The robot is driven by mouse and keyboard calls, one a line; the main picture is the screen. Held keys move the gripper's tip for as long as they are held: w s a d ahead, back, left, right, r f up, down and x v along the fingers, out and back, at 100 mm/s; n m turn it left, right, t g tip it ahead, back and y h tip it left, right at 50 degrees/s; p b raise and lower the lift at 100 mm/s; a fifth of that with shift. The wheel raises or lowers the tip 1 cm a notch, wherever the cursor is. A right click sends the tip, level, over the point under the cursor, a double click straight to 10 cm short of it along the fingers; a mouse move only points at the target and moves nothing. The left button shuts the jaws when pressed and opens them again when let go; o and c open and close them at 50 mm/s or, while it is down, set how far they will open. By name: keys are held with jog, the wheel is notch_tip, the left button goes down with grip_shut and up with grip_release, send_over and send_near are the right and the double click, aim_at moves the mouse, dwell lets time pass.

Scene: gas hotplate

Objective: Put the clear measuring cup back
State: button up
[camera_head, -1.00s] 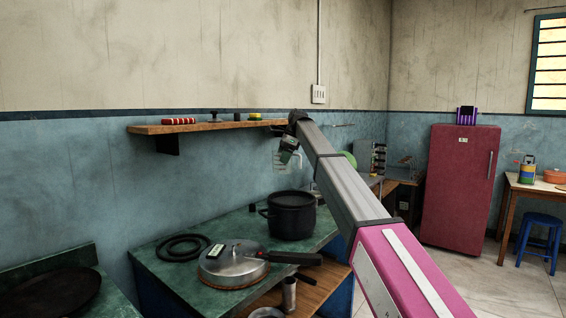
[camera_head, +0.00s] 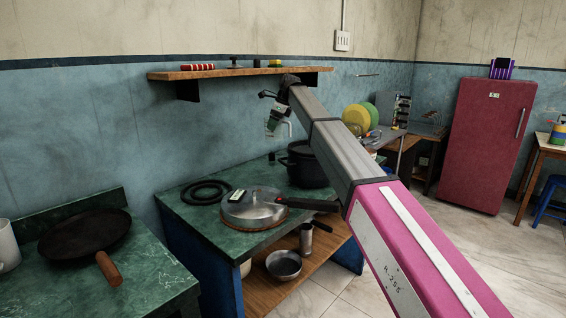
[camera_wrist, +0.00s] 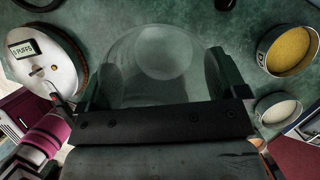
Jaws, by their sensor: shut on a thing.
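The clear measuring cup (camera_wrist: 155,62) is between the two fingers of my gripper (camera_wrist: 160,85) in the wrist view, and the jaws are shut on it. I look through its transparent wall at a green surface below. In the head view my gripper (camera_head: 274,122) is held up in front of the blue wall, just under the wooden shelf and above the hotplate counter. A pale outline of the cup shows beside it, small and partly hidden by the arm.
The wooden shelf (camera_head: 225,73) holds several small items. A pan (camera_head: 85,236) lies at left. The wrist view shows a yellow-filled round container (camera_wrist: 288,50).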

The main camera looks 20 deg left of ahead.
jog(key=shift+m+t, duration=0.3)
jog(key=shift+m, duration=0.4)
jog(key=s+a+f, duration=0.1)
jog(key=a+f, duration=0.1)
jog(key=s+a+f, duration=0.1)
jog(key=a+f, duration=0.1)
jog(key=shift+s, duration=0.15)
jog(key=shift+w+d+f, duration=0.75)
jog(key=shift+w+f, duration=0.95)
jog(key=shift+f, duration=0.05)
jog(key=shift+w+d+f, duration=0.7)
jog(key=shift+w+f, duration=0.95)
jog(key=shift+f, duration=0.15)
jog(key=shift+w+d+f, duration=0.75)
jog(key=shift+w+f, duration=0.95)
jog(key=shift+f, duration=0.05)
jog(key=shift+f, duration=0.15)
jog(key=o, duration=0.7)
jog(key=shift+o, duration=0.2)
jog(key=v, duration=1.2)
